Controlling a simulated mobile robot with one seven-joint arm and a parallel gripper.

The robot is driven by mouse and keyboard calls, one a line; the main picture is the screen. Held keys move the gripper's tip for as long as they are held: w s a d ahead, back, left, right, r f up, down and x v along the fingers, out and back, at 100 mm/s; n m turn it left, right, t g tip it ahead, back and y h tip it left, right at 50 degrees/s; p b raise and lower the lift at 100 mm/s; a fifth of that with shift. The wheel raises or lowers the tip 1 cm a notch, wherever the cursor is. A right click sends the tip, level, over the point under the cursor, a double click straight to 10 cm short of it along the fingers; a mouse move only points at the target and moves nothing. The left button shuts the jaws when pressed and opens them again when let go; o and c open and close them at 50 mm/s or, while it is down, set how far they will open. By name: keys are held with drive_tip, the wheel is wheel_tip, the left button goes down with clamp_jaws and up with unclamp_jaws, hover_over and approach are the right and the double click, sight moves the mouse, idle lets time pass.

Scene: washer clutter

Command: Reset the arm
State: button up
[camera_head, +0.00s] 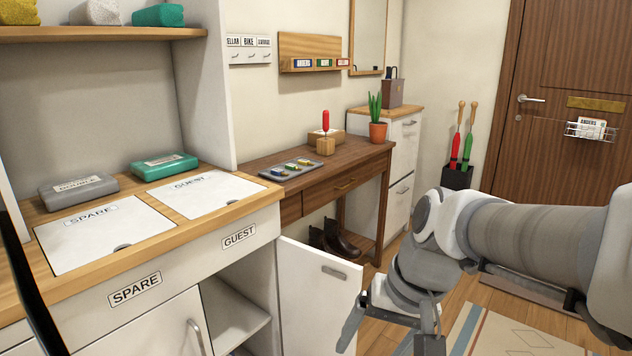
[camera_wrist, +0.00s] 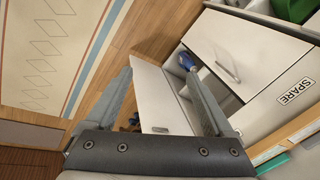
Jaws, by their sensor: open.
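My gripper (camera_head: 391,325) is at the lower right of the head view, in front of the open cabinet door (camera_head: 318,292). In the wrist view my gripper (camera_wrist: 160,95) shows its two fingers spread apart with nothing held between them. The open door (camera_wrist: 160,100) shows between the fingers in the wrist view, at some distance beyond them. Whether any part of my gripper touches the door cannot be told. My arm reaches in from the right edge of the head view.
The counter (camera_head: 150,240) with SPARE and GUEST panels is at left. A wooden desk (camera_head: 320,165) holds a small tray (camera_head: 290,169). A dark stand (camera_head: 457,177) with red and green handled items is behind my arm. A patterned rug (camera_wrist: 55,55) lies on open floor.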

drive_tip(key=s+d+r+n+t+h, duration=0.1)
drive_tip(key=s+d+r+t+h, duration=0.25)
drive_tip(key=s+d, duration=0.3)
wheel_tip(320, 180, up, 28)
drive_tip(key=p, duration=2.8)
drive_tip(key=shift+s+a+y+p, duration=0.2)
drive_tip(key=shift+a+y+p, duration=0.05)
drive_tip(key=shift+y+p, duration=0.1)
